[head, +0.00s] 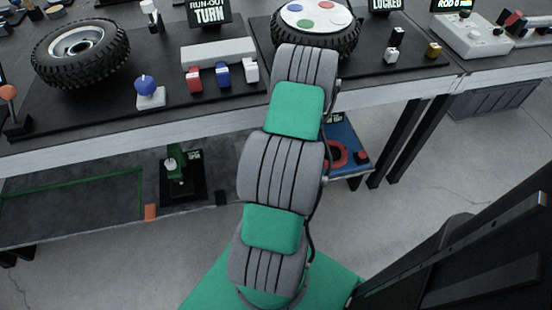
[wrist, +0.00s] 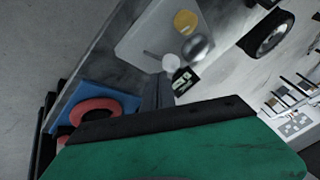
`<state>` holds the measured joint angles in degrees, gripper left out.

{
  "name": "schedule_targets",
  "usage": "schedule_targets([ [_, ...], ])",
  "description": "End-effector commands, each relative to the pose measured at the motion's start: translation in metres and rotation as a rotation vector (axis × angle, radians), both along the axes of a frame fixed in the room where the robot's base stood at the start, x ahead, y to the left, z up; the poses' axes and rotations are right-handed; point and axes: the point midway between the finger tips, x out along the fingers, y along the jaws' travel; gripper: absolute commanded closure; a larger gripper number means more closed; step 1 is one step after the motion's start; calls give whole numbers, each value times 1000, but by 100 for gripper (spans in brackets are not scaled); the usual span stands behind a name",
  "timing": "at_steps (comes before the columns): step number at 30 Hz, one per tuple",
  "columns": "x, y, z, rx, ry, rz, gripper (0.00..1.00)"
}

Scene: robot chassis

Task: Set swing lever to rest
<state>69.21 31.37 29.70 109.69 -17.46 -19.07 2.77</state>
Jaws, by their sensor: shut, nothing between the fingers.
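I cannot tell for certain which part is the swing lever. In the wrist view, a pale panel carries a silver ball-shaped knob (wrist: 197,47), a white round knob (wrist: 171,63) and a yellow disc (wrist: 185,21). A small black label sits beside them. My gripper (wrist: 158,92) is shut and empty, just below the white knob in the picture; I cannot tell whether they touch. In the head view, my arm hides the gripper. A lever with an orange knob (head: 9,92) stands at the left of the bench, and a blue knob (head: 146,84) on a white base stands nearby.
A blue board (head: 346,137) with a red ring lies on the lower shelf, close to my arm. A green device (head: 173,166) stands on that shelf further left. Tyres (head: 80,50), blocks and the bench edge lie beyond my arm.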

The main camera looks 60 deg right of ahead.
Motion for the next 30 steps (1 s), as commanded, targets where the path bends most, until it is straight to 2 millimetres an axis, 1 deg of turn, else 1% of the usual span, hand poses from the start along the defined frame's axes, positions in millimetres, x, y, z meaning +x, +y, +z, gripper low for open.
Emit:
schedule_targets([
  [1, -6, 1, 11, 2, -1, -1, 100],
  [2, -10, 3, 14, 2, 0, 2, 100],
  [9, -28, 30, 63, -1, -1, 5, 100],
  [13, -36, 41, 82, -2, -1, 6, 100],
  [15, -39, 45, 88, -1, -1, 6, 100],
  [18, -41, 49, 92, 2, 0, 7, 100],
  [30, -41, 50, 92, 1, -1, 7, 100],
])
